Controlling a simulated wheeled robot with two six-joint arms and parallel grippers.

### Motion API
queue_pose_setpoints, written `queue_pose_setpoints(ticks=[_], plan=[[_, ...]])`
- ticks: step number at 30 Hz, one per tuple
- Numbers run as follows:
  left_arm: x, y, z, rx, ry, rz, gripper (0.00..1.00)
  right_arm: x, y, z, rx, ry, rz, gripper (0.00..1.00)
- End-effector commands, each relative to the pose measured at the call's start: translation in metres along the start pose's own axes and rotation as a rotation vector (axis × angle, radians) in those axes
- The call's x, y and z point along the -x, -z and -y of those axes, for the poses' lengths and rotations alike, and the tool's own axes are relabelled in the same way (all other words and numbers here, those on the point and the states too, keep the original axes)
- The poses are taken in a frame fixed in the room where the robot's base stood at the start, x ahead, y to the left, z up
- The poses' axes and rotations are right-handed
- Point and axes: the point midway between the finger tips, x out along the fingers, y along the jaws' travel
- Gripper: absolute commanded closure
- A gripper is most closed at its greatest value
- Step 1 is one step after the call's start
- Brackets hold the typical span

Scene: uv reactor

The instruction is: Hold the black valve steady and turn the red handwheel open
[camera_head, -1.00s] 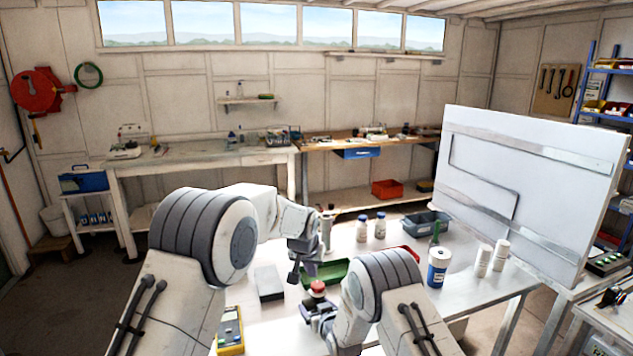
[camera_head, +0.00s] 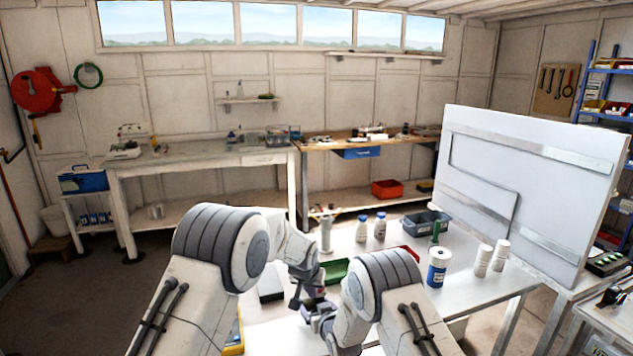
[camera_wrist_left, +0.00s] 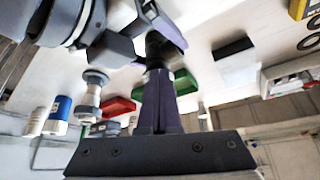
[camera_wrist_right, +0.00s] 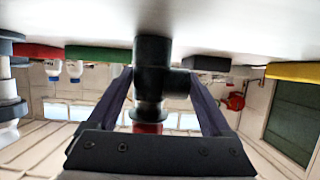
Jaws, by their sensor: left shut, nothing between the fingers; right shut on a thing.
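The black valve (camera_wrist_right: 152,85) stands in the middle of the right wrist view, with a side branch and the red handwheel (camera_wrist_right: 148,127) at its end. My right gripper (camera_wrist_right: 160,95) has a finger on each side of the valve body and is shut on it. In the left wrist view, part of the valve (camera_wrist_left: 157,48) shows just beyond my left gripper (camera_wrist_left: 162,75), whose fingers are together and empty. In the head view, my left gripper (camera_head: 300,301) is close to my right gripper (camera_head: 318,314) and largely hides the valve and handwheel. I cannot tell whether it touches the handwheel.
On the white table are a green tray (camera_head: 337,268), a dark block (camera_head: 270,288), a yellow meter (camera_head: 234,340) and a blue-and-white tub (camera_head: 438,266). White bottles (camera_head: 380,227) and a grey bin (camera_head: 427,222) stand farther back. A white panel (camera_head: 530,190) rises at right.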

Motion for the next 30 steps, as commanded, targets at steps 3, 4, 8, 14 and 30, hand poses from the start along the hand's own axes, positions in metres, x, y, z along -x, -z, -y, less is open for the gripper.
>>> queue_pose_setpoints(ticks=[3, 4, 8, 14, 30], plan=[[0.0001, 0.0002, -0.0001, 0.0, 0.0, 0.0, 1.0, 0.0, 0.0005, 0.0001, 0.0, 0.0, -0.001, 0.91], [0.0, 0.0004, -0.0001, 0.0, 0.0, 0.0, 1.0, 0.0, 0.0005, 0.0001, 0.0, 0.0, -0.001, 0.91], [-0.0004, 0.0015, -0.0003, 0.0, 0.0, -0.001, 1.0, 0.0, 0.0005, 0.0001, 0.0, 0.0, -0.001, 0.91], [-0.0016, 0.0035, -0.0006, 0.0, 0.0, -0.001, 1.0, 0.0, 0.0005, 0.0001, 0.0, 0.0, -0.001, 0.91], [-0.0031, 0.0066, -0.0024, 0.0, 0.0, -0.002, 1.0, 0.0001, 0.0005, 0.0003, 0.001, 0.001, -0.001, 0.91]])
